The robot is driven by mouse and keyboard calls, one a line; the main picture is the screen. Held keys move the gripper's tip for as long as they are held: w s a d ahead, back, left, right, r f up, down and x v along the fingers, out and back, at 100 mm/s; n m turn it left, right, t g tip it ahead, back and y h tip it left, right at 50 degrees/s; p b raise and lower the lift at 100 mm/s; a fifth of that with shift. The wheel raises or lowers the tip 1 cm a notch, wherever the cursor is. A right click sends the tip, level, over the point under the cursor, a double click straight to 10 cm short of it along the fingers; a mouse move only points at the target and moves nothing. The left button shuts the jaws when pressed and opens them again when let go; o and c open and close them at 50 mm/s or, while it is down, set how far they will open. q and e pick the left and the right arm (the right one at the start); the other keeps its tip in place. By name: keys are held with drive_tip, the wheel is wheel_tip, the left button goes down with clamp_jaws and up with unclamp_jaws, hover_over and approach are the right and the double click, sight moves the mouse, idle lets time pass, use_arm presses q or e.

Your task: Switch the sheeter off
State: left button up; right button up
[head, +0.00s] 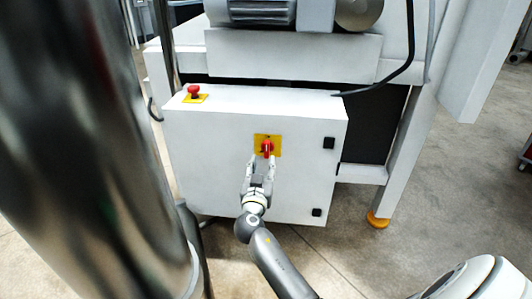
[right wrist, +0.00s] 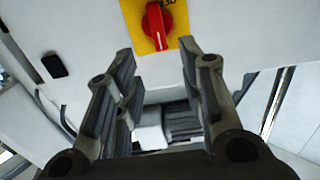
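The sheeter's white control box (head: 215,187) stands below the machine body. On its front is a red rotary switch (head: 267,147) on a yellow plate (head: 259,139). In the right wrist view the red knob (right wrist: 157,25) shows upright, slightly tilted, on its yellow plate (right wrist: 132,14). My right gripper (head: 262,162) is just below the knob in the head view. In the right wrist view the right gripper (right wrist: 157,62) is open, its fingers apart with nothing between them, and the knob lies beyond the tips. My left gripper is not in view.
A red push button (head: 193,91) on a yellow base sits on top of the control box. Black hinges (head: 329,143) mark the box's right edge. A white machine leg (head: 398,150) with an orange foot (head: 378,219) stands to the right.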

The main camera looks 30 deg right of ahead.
sight(267, 148)
drive_tip(key=x, duration=0.8)
drive_tip(key=shift+w+d, duration=0.25)
drive_tip(key=shift+w, duration=0.1)
drive_tip(key=shift+c, duration=0.2)
clamp_jaws()
